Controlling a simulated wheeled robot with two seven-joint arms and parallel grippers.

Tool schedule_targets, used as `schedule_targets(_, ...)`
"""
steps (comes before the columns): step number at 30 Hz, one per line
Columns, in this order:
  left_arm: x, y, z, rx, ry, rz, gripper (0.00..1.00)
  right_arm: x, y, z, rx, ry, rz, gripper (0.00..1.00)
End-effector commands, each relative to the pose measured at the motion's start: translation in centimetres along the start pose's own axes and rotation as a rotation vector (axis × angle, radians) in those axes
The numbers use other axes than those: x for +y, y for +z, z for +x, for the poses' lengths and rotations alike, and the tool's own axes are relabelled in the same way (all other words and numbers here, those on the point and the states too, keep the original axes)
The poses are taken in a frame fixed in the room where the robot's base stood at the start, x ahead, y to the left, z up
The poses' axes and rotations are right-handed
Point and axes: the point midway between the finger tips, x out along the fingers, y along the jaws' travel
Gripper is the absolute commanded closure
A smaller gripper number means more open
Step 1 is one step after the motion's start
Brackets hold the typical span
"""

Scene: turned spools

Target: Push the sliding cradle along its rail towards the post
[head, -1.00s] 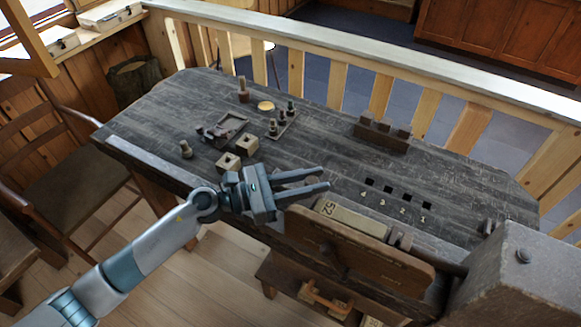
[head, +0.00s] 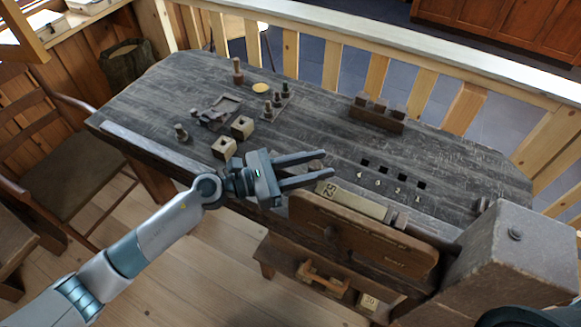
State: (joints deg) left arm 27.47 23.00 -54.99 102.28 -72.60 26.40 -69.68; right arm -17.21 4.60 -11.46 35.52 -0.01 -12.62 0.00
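My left gripper (head: 328,165) reaches in from the left over the front of the dark table (head: 300,130). Its two long fingers point right and stand apart, with nothing between them. Just beyond and below the fingertips is a pale block marked 52 (head: 350,199), behind an upright brown board (head: 360,236) along the front edge. This assembly may be the cradle, but I cannot tell for sure; the rail is not clear. A large grey block (head: 515,248), possibly the post, stands at the right end. The gripper is not clearly touching anything. My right gripper is out of view.
Square holes with numbers (head: 401,179) lie behind the pale block. A dark rack (head: 377,124) stands farther back. Two pale cubes with holes (head: 224,147), a small tray (head: 222,110) and several spools stand at the left. The middle of the table is mostly clear.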

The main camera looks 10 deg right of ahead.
Motion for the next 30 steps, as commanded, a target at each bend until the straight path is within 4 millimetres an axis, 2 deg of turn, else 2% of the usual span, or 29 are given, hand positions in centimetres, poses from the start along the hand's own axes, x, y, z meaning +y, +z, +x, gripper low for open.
schedule_targets(5,0.1,-0.1,-0.3,0.001,0.001,0.0,0.67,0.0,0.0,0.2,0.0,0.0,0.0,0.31)
schedule_targets(11,0.1,-0.3,-1.9,0.001,0.002,0.002,0.67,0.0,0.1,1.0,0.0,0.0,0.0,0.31)
schedule_targets(17,0.0,-0.5,-5.0,0.002,0.001,0.001,0.67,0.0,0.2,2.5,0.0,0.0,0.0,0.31)
schedule_targets(28,0.0,-0.4,-12.3,0.001,0.0,0.001,0.67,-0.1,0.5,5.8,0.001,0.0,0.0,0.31)
schedule_targets(30,0.0,-0.5,-13.3,0.002,0.001,0.0,0.67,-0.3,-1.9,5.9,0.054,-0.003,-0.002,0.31)
